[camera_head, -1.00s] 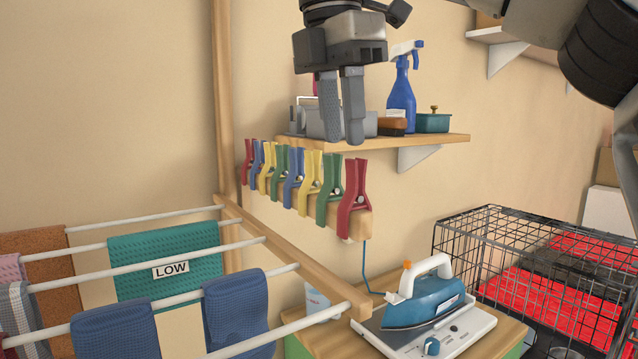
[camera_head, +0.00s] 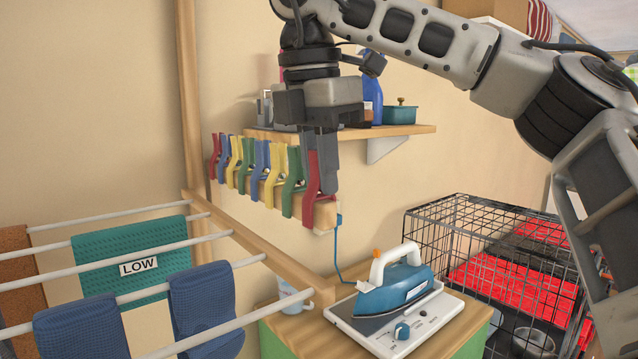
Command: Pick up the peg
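Several coloured clothes pegs are clipped in a row along a wooden rail (camera_head: 268,193) on the wall. The red peg (camera_head: 312,203) at the near right end stands upright on the rail. My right gripper (camera_head: 323,175) points down at this red peg, its fingers overlapping the peg's upper arms. One grey finger shows just right of the peg; the other is partly hidden behind it. I cannot tell whether the fingers press on it. The green peg (camera_head: 292,185) is close on the left. My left gripper is not in view.
A shelf (camera_head: 410,130) with a blue bottle (camera_head: 373,88) and a teal box (camera_head: 399,114) is behind the gripper. Below are an iron (camera_head: 395,288), a drying rack (camera_head: 255,240) with cloths, and a wire cage (camera_head: 490,240).

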